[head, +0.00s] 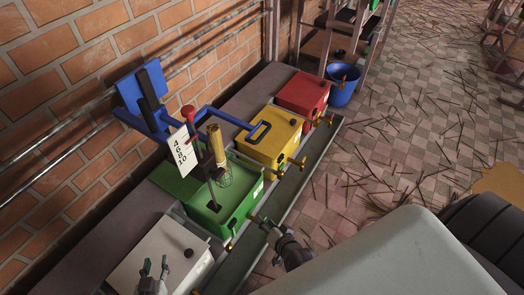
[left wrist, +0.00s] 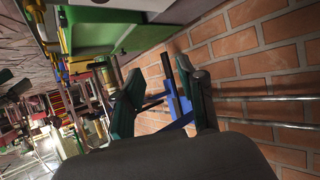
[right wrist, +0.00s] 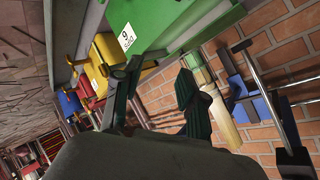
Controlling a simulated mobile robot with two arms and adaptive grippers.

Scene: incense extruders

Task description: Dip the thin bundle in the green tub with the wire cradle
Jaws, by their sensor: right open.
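The green tub (head: 238,212) stands in a row of coloured tubs along the wall, with a dark lever part at its top. The wire cradle (head: 222,179) hangs above the green tub. A tan cylinder, apparently the bundle (head: 215,146), stands upright at the cradle; how it is held is too small to tell. The tan cylinder also shows in the right wrist view (right wrist: 219,117), partly behind a finger. My left gripper (head: 153,268) is open and empty over the pale tub. My right gripper (head: 268,222) is open and empty beside the green tub's front side.
A yellow tub (head: 270,148) and a red tub (head: 303,92) stand beyond the green one; a pale tub (head: 155,258) is nearer. Blue lever arms (head: 150,112) and a numbered card (head: 184,152) rise behind. A blue bucket (head: 343,90) is farther off. Sticks litter the floor.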

